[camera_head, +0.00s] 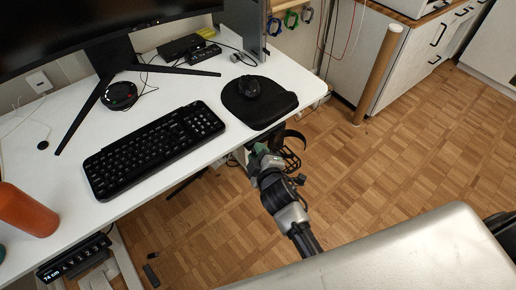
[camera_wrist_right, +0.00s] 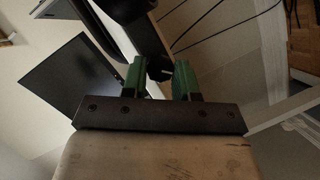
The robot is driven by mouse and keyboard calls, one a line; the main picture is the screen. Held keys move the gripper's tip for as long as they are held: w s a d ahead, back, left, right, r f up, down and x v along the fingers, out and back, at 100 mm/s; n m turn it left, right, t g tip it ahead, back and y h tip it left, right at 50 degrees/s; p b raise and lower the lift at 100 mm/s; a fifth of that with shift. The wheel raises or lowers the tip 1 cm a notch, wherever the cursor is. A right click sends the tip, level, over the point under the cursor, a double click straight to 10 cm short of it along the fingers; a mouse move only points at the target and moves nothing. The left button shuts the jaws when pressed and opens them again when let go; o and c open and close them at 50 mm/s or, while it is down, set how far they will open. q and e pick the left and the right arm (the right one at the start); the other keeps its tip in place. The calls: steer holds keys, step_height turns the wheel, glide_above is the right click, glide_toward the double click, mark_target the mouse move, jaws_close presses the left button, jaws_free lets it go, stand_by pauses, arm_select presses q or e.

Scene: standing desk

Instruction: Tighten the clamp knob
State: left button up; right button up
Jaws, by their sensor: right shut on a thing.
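My right gripper (camera_head: 262,152) is at the front edge of the white desk (camera_head: 200,160), just below the mouse pad. In the right wrist view its two green fingers (camera_wrist_right: 159,80) stand a little apart with a small dark knob (camera_wrist_right: 158,70) between them. The gripper is shut on this clamp knob. The knob sits under the desk edge, below a dark clamp part (camera_wrist_right: 120,12). In the head view the knob is hidden by the desk edge and the gripper. My left gripper is not in view.
On the desk are a black keyboard (camera_head: 152,148), a mouse pad (camera_head: 262,108) with a mouse (camera_head: 249,86), a monitor stand (camera_head: 108,62) and an orange cylinder (camera_head: 26,211). A height display (camera_head: 75,258) hangs under the front edge. Cables (camera_wrist_right: 225,28) hang beneath.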

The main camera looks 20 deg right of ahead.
steer(key=shift+d+r+m+g+y+p, duration=0.1)
steer(key=shift+m+g+y+p, duration=0.4)
steer(key=shift+m+p, duration=1.1)
steer(key=shift+d+r+m+g+y+p, duration=0.1)
steer(key=shift+m+g+y+p, duration=0.4)
steer(key=shift+p, duration=1.95)
steer(key=shift+f, duration=0.1)
steer(key=o, duration=0.9)
steer(key=shift+w, duration=0.1)
steer(key=shift+o, duration=0.2)
steer(key=v, duration=1.1)
steer(key=shift+p, duration=0.4)
steer(key=shift+d+f, duration=0.1)
